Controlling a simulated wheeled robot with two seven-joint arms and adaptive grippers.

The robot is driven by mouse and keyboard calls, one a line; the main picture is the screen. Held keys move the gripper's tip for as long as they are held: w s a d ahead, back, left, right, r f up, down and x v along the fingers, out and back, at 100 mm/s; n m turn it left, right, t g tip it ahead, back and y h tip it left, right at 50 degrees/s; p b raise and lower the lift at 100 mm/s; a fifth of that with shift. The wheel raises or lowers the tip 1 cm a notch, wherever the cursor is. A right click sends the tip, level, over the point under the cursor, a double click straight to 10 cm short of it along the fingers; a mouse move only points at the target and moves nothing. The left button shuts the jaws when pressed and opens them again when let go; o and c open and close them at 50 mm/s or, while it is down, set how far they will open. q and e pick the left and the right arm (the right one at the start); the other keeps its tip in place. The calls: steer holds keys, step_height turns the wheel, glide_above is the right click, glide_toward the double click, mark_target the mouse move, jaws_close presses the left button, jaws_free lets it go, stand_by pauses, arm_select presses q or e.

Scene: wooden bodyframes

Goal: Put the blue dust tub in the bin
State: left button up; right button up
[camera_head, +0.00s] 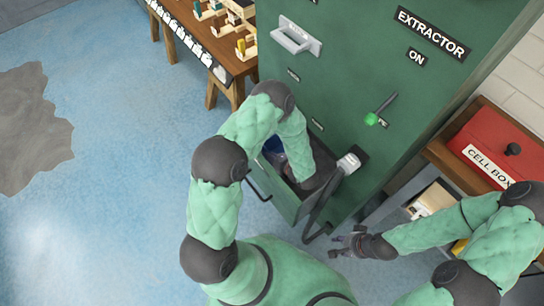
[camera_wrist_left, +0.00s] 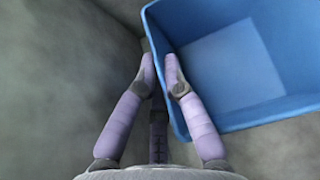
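The blue dust tub (camera_wrist_left: 232,65) fills the upper right of the left wrist view, its open top facing the camera. In the head view only a small blue part (camera_head: 273,146) shows inside the open compartment of the green extractor, mostly behind my left arm. My left gripper (camera_wrist_left: 161,66) has its fingertips close together on both sides of the tub's left wall, one inside and one outside. Its fingers are hidden in the head view. My right gripper (camera_head: 341,245) is empty above the floor right of the extractor's opening, fingers apart. I cannot make out a bin.
The green extractor (camera_head: 345,60) stands ahead, its lower door or drawer (camera_head: 275,188) open. A red cell box (camera_head: 500,140) is on a wooden stand at right. A workbench (camera_head: 215,45) is at upper left. Blue floor (camera_head: 110,130) at left is clear, with a grey patch (camera_head: 30,125).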

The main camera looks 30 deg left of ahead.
arm_select(q)
steer(key=o, duration=0.4)
steer(key=shift+r, duration=0.1)
steer(key=shift+a+r+p+v, duration=0.15)
steer(key=shift+p+v, duration=0.7)
steer(key=shift+v, duration=1.25)
steer(key=shift+a+r+p+v, duration=0.15)
steer(key=shift+p+v, duration=0.65)
steer(key=shift+v, duration=1.35)
steer(key=shift+d+r+p+v, duration=0.15)
steer(key=shift+p+v, duration=0.7)
steer(key=shift+v, duration=1.25)
steer(key=shift+w+a, duration=0.1)
steer(key=shift+a, duration=0.05)
